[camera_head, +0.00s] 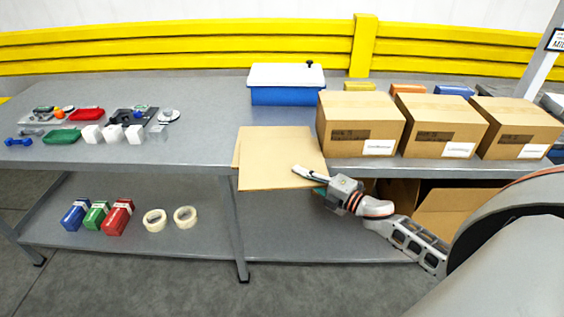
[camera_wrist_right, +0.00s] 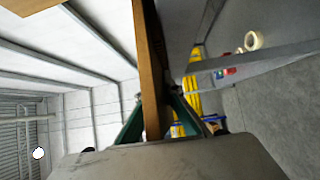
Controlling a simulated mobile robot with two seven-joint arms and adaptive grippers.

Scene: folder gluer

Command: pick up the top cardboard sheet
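The top cardboard sheet (camera_head: 275,160) is flat and tan. It lies at the front edge of the grey table in the head view, its near part overhanging the edge. A sliver of another sheet (camera_head: 236,155) shows under its left side. My right gripper (camera_head: 302,174) is at the sheet's near right corner, one finger above it and the other mostly hidden below. In the right wrist view the sheet (camera_wrist_right: 152,70) shows edge-on between the fingers (camera_wrist_right: 157,98), which close against both faces. My left gripper is out of view.
Cardboard boxes (camera_head: 360,112) stand in a row right of the sheet, near the gripper. A blue bin with a white lid (camera_head: 287,95) stands behind it. Tape rolls (camera_head: 185,217) and small boxes (camera_head: 97,215) sit on the lower shelf.

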